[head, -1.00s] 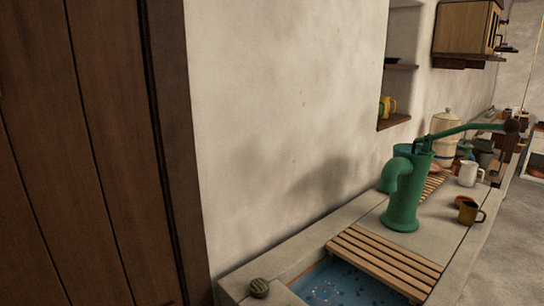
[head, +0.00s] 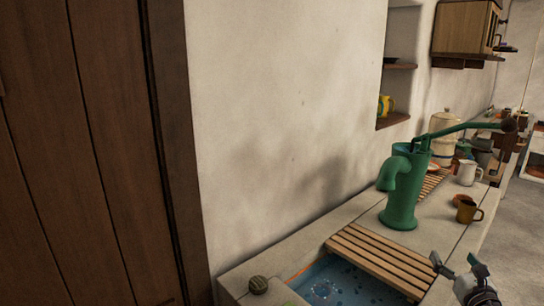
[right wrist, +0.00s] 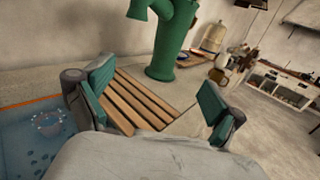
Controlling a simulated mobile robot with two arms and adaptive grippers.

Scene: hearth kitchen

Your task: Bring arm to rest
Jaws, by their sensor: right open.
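My right gripper (head: 459,266) shows at the bottom right of the head view, near the front edge of the sink counter. In the right wrist view its two green-padded fingers (right wrist: 155,104) stand wide apart with nothing between them. Beyond them are the slatted wooden rack (right wrist: 138,101) and the green hand pump (right wrist: 170,45). My left gripper is not in view.
The stone counter (head: 330,232) holds a sink basin (head: 335,284), the slatted rack (head: 385,258), the green pump (head: 402,195), a brown mug (head: 467,211) and a white mug (head: 466,173). A wooden door (head: 85,150) stands at left. The floor (head: 515,235) at right looks clear.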

